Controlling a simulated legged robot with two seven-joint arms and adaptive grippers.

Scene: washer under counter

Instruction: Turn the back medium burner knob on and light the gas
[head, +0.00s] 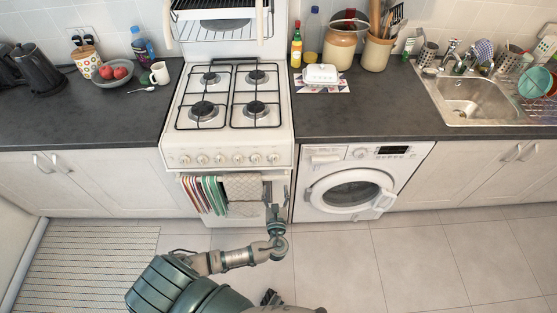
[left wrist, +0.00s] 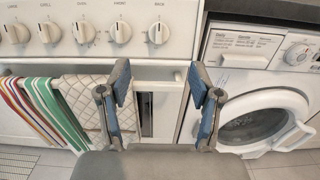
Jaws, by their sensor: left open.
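The white stove (head: 228,140) carries a row of several round cream knobs along its front panel. The rightmost knob (head: 273,158) shows in the left wrist view (left wrist: 158,32), under a small label that seems to read "BACK". The four-burner hob (head: 228,93) shows no visible flame. A dark piece at the bottom of the head view may be my right gripper.
Striped and quilted towels (head: 244,188) hang on the oven rail (left wrist: 170,74) left of my left gripper. The washer (head: 353,182) stands close on the right. Counters with crockery and bottles flank the stove. The floor in front is clear.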

